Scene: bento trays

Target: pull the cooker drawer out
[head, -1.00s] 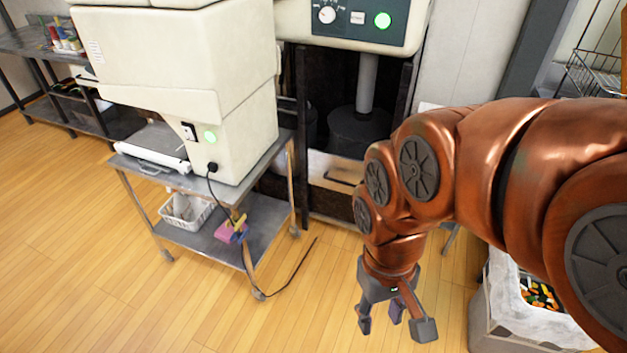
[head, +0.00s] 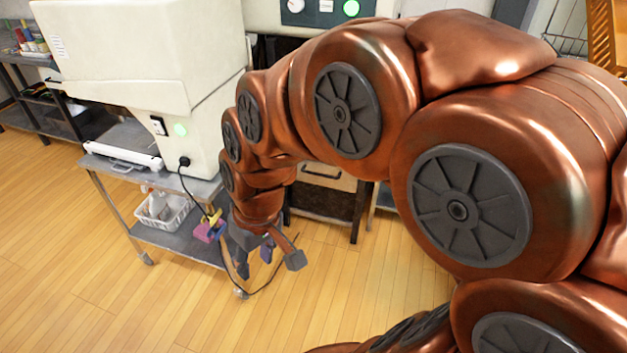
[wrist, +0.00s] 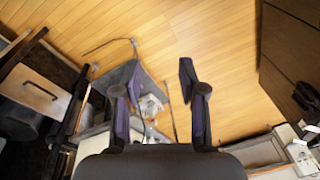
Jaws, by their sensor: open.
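The cooker drawer (head: 338,178) has a pale front with a dark bar handle and sits low in the dark cooker frame. My arm hides part of it in the head view. In the wrist view the drawer front (wrist: 36,92) is at the far left, with its handle in plain sight. It looks shut, but its depth is hard to judge. My gripper (head: 268,262) is open and empty, pointing down over the floor in front of the trolley. In the wrist view my gripper (wrist: 157,92) is well to the right of the drawer handle, apart from it.
A metal trolley (head: 168,235) with a large cream machine (head: 150,60) stands left of my gripper. Its lower shelf holds a white basket (head: 163,212) and a pink-and-yellow item (head: 209,227). A dark cable hangs near my gripper. The wooden floor (head: 340,290) in front is clear.

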